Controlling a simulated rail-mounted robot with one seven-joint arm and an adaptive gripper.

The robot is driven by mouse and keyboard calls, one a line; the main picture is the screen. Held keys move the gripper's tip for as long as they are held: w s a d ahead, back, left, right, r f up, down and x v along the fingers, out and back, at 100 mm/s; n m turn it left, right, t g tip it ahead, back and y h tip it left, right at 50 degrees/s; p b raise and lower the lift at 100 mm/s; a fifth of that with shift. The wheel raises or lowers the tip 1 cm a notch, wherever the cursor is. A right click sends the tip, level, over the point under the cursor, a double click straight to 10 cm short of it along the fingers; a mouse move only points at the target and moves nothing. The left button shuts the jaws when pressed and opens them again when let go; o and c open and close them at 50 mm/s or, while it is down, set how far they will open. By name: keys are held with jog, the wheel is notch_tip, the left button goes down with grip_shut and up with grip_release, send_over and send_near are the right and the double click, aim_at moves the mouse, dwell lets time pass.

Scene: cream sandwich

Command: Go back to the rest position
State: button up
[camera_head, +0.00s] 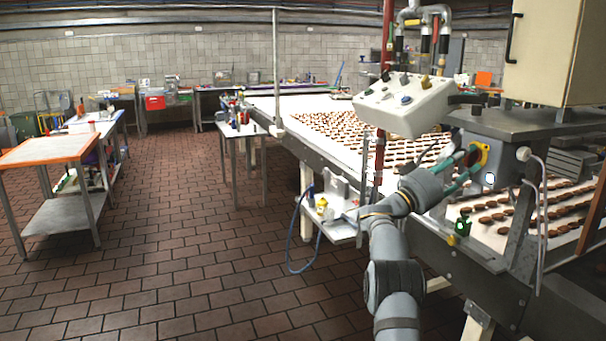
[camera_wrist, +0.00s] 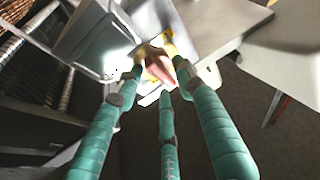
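My gripper (camera_head: 466,164) has teal fingers and is at the right side of the head view, in front of a grey control box (camera_head: 505,155) on the conveyor machine. Its fingers are spread apart, with a gap between them. Their tips are around a red knob on a yellow base (camera_head: 482,154). In the wrist view my gripper (camera_wrist: 157,82) shows three teal fingers pointing at the red knob (camera_wrist: 158,68), which lies between the tips. I cannot tell whether any tip touches the knob. No rest position is marked in view.
The conveyor (camera_head: 270,108) carries rows of brown biscuits. A white control panel (camera_head: 405,104) hangs above my wrist. A small side shelf (camera_head: 342,230) with a blue hose is left of my arm. An orange-topped table (camera_head: 48,151) stands far left. The tiled floor (camera_head: 180,240) between is clear.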

jog(key=shift+s+d+n+t, duration=0.15)
jog(key=shift+n+t, duration=0.35)
jog(key=shift+n, duration=0.7)
